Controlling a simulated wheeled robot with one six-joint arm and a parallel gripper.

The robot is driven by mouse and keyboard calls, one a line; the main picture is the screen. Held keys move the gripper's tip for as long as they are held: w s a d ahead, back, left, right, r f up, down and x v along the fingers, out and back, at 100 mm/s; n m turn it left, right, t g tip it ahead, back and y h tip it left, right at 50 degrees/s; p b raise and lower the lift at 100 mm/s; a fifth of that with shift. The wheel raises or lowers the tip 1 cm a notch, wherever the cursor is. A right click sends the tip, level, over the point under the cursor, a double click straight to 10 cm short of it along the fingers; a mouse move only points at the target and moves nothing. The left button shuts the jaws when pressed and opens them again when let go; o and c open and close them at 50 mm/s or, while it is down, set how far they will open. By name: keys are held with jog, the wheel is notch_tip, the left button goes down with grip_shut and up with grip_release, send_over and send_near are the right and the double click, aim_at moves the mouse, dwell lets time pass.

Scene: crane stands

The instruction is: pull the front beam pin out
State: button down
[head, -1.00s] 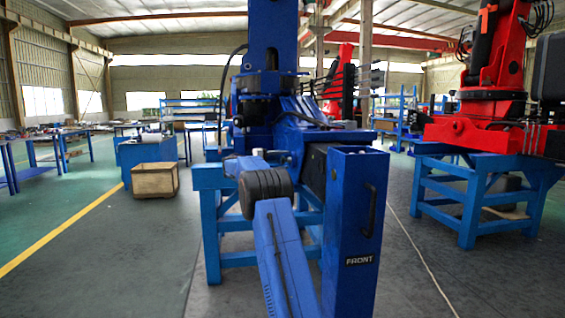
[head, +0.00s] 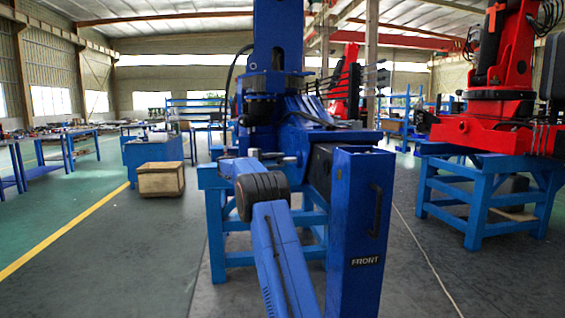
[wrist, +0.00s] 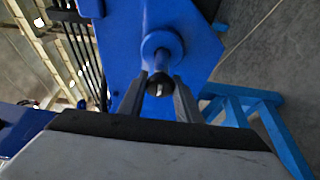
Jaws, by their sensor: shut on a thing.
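The front beam pin (wrist: 160,79) shows in the wrist view as a dark round knob with a pale spot, in front of a round blue boss (wrist: 162,44). My gripper (wrist: 160,101) has one dark finger on each side of the knob and is shut on it. How far the pin sits in its hole is hidden. In the head view, a blue upright box lettered FRONT (head: 358,225), with a dark handle, stands at the near end of the blue crane. My arm (head: 280,250) reaches up left of it; the fingertips and pin are too small there to tell apart.
The blue crane (head: 280,50) rests on a light blue stand (head: 215,230) behind my arm. A red crane (head: 495,130) on another blue stand is at right. A wooden crate (head: 160,180) stands at left. The floor around is mostly clear.

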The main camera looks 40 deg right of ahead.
jog(key=shift+w+a, duration=0.1)
jog(key=shift+a, duration=0.05)
jog(key=c, duration=1.3)
grip_release()
jog(key=shift+a, duration=0.1)
jog(key=w+a, duration=0.2)
jog(key=a, duration=1.5)
jog(key=shift+w, duration=0.4)
jog(key=shift+a, duration=0.1)
